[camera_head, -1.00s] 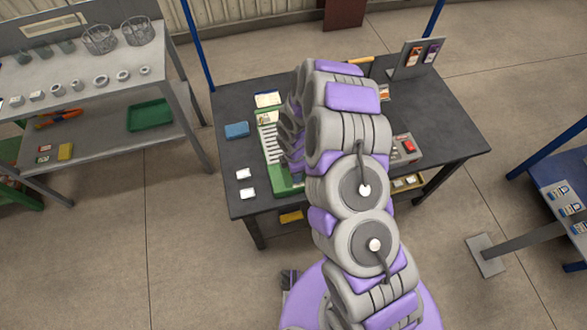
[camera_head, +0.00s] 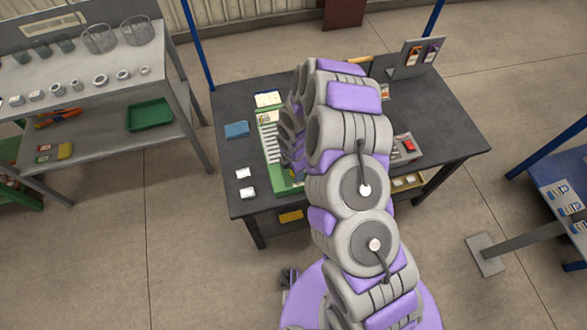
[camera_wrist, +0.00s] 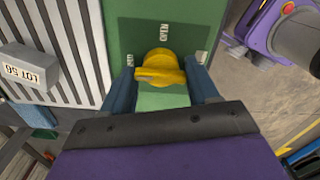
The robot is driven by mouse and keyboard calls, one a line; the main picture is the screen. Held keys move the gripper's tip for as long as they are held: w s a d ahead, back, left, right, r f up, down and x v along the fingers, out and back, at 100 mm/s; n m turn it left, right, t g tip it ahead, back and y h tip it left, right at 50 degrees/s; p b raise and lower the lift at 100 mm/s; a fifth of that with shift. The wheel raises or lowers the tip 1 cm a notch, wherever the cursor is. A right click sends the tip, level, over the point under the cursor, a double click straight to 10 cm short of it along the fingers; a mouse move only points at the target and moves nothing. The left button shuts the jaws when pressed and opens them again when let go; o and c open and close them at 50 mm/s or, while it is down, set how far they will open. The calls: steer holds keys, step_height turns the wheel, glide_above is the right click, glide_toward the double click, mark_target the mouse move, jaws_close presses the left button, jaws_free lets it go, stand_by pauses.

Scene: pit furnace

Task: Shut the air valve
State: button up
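The air valve is a yellow knob (camera_wrist: 157,66) with a raised grip bar, on a green panel (camera_wrist: 150,30) in the wrist view. Small white labels surround it, too small and turned to read surely. My gripper (camera_wrist: 162,68) points at the knob, with one blue finger on its left and one on its right. The fingers are spread, and narrow gaps seem to show beside the knob; contact is not clear. In the head view my arm covers most of the green board (camera_head: 268,160), and the fingertips are hidden.
The dark workbench (camera_head: 235,105) also bears a blue block (camera_head: 236,129), white cards and a box with a red switch (camera_head: 407,146). A grey shelf (camera_head: 130,85) stands left.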

steer(key=shift+o, duration=0.6)
steer(key=shift+r, duration=0.1)
step_height(320, 180, up, 17)
steer(key=p, duration=0.2)
stand_by(0.4)
